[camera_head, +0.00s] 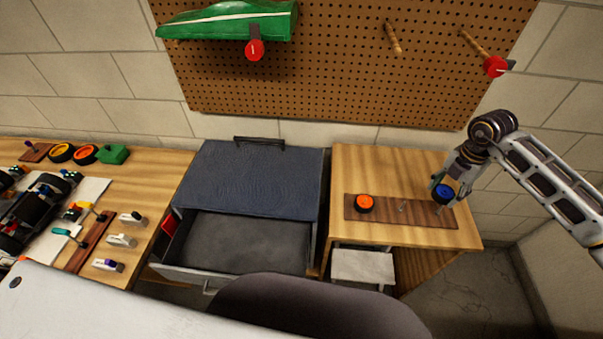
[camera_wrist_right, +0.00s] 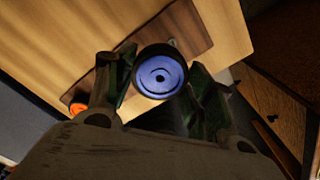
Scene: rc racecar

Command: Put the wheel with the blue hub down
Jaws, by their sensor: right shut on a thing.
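The wheel with the blue hub (camera_head: 443,192) is at the right end of the brown peg board (camera_head: 380,213) on the right wooden table. In the right wrist view the blue-hubbed wheel (camera_wrist_right: 159,74) sits between the two fingers of my right gripper (camera_wrist_right: 160,88), which is shut on it. In the head view my right gripper (camera_head: 450,183) is over the board's right end. I cannot tell whether the wheel touches the board or a peg. My left gripper is not in view.
A wheel with an orange hub (camera_head: 365,202) sits at the board's left end, with a bare peg (camera_head: 402,206) in the middle. A blue-grey cabinet with an open drawer (camera_head: 240,242) stands left of the table. A dark rounded seat back (camera_head: 315,307) is in front. A pegboard (camera_head: 340,70) hangs behind.

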